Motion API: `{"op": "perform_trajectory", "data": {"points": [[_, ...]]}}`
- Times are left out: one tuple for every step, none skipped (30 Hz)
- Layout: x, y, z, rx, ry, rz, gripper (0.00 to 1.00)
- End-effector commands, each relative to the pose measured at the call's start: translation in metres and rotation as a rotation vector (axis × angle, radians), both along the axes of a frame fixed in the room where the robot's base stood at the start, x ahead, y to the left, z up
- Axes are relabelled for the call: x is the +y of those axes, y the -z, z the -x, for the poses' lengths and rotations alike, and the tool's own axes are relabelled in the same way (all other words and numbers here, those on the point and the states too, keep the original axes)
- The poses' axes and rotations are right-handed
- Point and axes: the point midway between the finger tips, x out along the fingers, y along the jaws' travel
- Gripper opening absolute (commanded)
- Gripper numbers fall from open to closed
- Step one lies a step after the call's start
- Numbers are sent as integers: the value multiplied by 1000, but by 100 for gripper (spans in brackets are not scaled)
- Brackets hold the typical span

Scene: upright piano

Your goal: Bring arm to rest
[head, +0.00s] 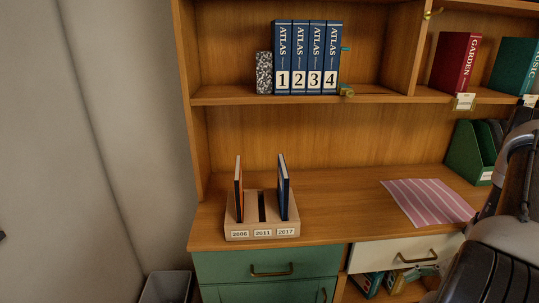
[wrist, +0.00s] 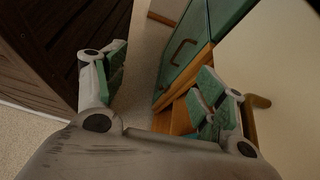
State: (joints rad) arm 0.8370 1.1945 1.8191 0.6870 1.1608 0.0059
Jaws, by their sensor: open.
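My gripper (wrist: 162,80) is open in the wrist view, with nothing between its green-padded fingers. Its right finger is close to a brass handle (wrist: 260,102) on a cream drawer front (wrist: 290,75); I cannot tell whether they touch. My arm fills the right edge of the head view, where the gripper itself does not show. The cream drawer also shows in the head view (head: 375,256), at the front of the wooden desk (head: 340,205).
A green drawer (head: 225,267) is left of the cream one. The desk holds a slotted book stand (head: 262,230), a striped mat (head: 428,201) and a green file holder (head: 467,152). Atlas volumes (head: 307,57) stand above. A bin (head: 165,287) is lower left. Carpet (wrist: 147,50) lies below the gripper.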

Motion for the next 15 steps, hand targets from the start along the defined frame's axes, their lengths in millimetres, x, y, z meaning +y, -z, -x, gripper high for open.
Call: {"op": "perform_trajectory", "data": {"points": [[-4,-24,-1,-22,-66,45,70],[-5,-38,-1,-35,-107,71,70],[-8,-55,0,-51,-161,106,70],[-9,-68,0,-64,-202,133,70],[-10,-82,1,-77,-241,159,70],[-11,-100,2,-97,-297,198,70],[-11,-113,2,-113,-337,226,70],[-11,-127,3,-128,-377,253,70],[-11,-144,5,-150,-430,292,70],[-11,-157,5,-168,-468,322,70],[-10,-169,7,-184,-506,349,70],[-8,-186,9,-208,-556,386,70],[-7,-198,10,-227,-591,416,70],[-6,-210,11,-246,-627,444,70],[-4,-225,13,-272,-673,482,70]]}}
